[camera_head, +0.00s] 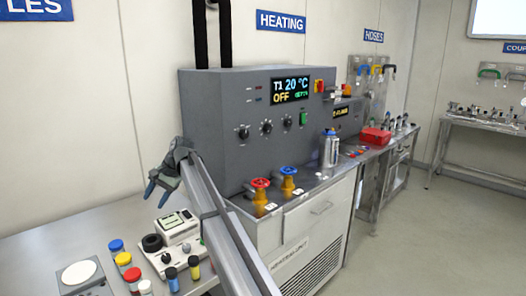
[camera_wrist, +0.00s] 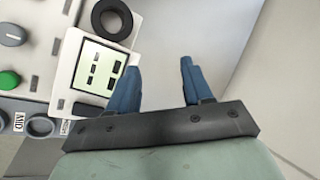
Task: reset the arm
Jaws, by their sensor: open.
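My gripper (camera_head: 157,190) is at the centre left of the head view, raised in front of the grey heating cabinet and beside the steel bench. Its two blue fingers stand apart with nothing between them. In the wrist view my gripper (camera_wrist: 160,85) also shows open and empty, with a pale surface beyond the fingers. My grey arm runs from the gripper down to the bottom edge of the head view.
A white instrument (camera_head: 178,235) with a small screen stands on the bench (camera_head: 50,240) below my gripper. Several coloured-cap bottles and a scale (camera_head: 78,272) are nearby. The heating cabinet (camera_head: 222,120) stands behind; red (camera_head: 261,184) and blue (camera_head: 289,172) valve wheels are to the right.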

